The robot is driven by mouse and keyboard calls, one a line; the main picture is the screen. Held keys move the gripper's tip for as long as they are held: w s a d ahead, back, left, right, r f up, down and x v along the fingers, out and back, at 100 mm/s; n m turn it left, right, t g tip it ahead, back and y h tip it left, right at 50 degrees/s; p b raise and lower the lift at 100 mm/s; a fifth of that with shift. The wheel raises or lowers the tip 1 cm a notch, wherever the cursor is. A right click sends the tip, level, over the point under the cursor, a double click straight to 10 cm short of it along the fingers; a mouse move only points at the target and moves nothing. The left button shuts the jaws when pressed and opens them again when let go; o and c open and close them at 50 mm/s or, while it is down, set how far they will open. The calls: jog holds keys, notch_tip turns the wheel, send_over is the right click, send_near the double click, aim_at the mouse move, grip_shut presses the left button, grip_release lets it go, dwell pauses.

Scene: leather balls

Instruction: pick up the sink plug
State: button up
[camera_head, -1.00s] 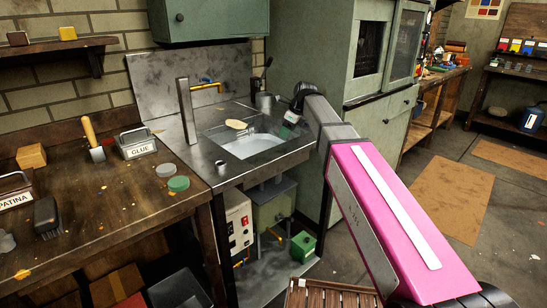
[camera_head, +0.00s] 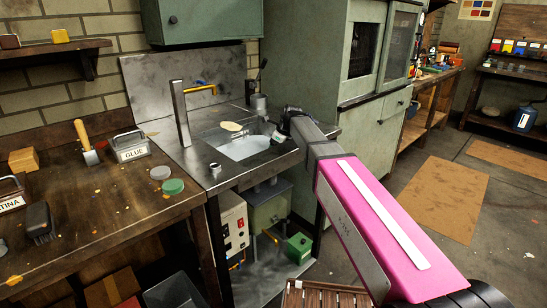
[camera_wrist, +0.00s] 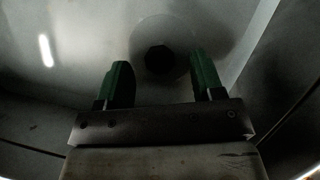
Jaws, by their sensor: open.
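In the wrist view a dark, roughly round piece (camera_wrist: 158,59) sits inside a paler ring on the sink floor. It looks like the sink plug, but I cannot tell it surely from an open drain. My gripper (camera_wrist: 160,74) is open, its two green fingers to either side of and just short of the dark piece, with nothing between them. In the head view my gripper (camera_head: 281,133) is at the right side of the metal sink (camera_head: 205,152), tilted down towards the basin. The plug cannot be made out in the head view.
A beige oval thing (camera_head: 231,126) lies at the basin's back edge. A tap post (camera_head: 180,113) rises at the left and a grey mug (camera_head: 258,103) stands behind. A small metal cylinder (camera_head: 215,170) is on the front rim. The basin walls close in around my gripper.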

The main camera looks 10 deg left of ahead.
jog(key=shift+x, duration=1)
jog(key=c, duration=1)
jog(key=shift+o, duration=0.2)
jog(key=shift+r, duration=0.1)
jog(key=shift+r, duration=0.5)
jog(key=r, duration=0.3)
jog(key=shift+s+a+r, duration=0.15)
jog(key=shift+s+r, duration=0.05)
jog(key=shift+s, duration=0.1)
jog(key=s+a+r, duration=0.4)
jog(key=s+a, duration=0.2)
jog(key=s, duration=0.3)
jog(key=shift+s+r, duration=0.15)
jog(key=shift+r, duration=0.15)
